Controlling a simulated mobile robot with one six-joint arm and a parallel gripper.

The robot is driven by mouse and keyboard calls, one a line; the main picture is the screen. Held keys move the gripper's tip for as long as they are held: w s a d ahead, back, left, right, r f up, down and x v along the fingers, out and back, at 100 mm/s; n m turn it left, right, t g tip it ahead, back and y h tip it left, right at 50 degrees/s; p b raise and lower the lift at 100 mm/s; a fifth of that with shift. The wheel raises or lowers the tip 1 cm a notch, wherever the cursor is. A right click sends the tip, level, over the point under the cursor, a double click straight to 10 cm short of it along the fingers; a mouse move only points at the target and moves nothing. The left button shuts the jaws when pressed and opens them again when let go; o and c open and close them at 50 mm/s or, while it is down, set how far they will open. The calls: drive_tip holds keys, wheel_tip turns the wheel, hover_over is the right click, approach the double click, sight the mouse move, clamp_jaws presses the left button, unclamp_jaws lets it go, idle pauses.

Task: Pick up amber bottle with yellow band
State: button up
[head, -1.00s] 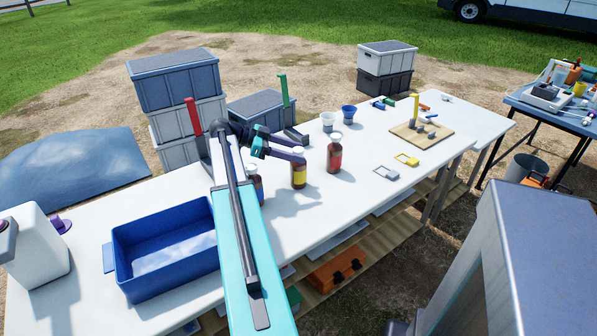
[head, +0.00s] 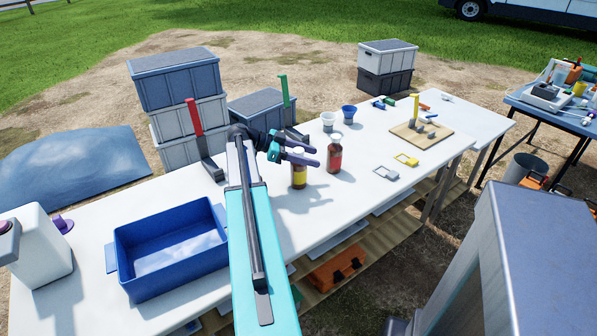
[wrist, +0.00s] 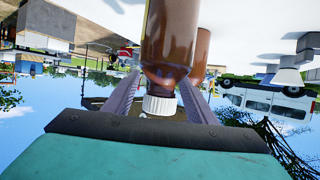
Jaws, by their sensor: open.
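The amber bottle with a yellow band (head: 299,178) stands upright on the white table. In the wrist view, which is upside down, a brown bottle (wrist: 170,40) with a white cap (wrist: 160,104) shows between the two spread fingers (wrist: 160,88). No band is visible there, and I cannot tell whether the fingers touch it. A second brown bottle (wrist: 202,50) is partly hidden behind it.
A red-banded amber bottle (head: 334,158) stands close on the right. White (head: 328,122) and blue (head: 348,114) cups are behind. A blue tub (head: 165,281) is at the left; red (head: 196,120) and green (head: 285,92) uprights stand at the back edge.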

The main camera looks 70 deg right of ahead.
idle(0.5)
clamp_jaws()
